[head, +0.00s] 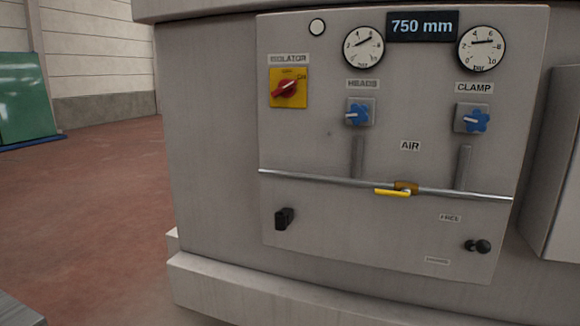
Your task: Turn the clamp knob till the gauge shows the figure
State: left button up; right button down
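The clamp knob (478,120) is a blue lobed knob with a pale pointer, on a grey square plate under the CLAMP label (474,88). Above it is a round white gauge (481,48) marked in bar; its dark needle lies nearly level, with its tip toward the right. The exact reading is too small to tell. A dark display (422,27) left of this gauge reads 750 mm. Neither of my grippers is in view, and nothing touches the knob.
On the same panel are a second blue knob (358,113) marked HEADS with its gauge (363,47), a red isolator switch (288,89), a yellow air lever (392,192) on a pipe, and a black knob (482,246). A grey box (562,165) stands right. Open floor (90,220) lies left.

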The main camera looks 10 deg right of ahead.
aim_at(475, 121)
jog(key=z, duration=1.35)
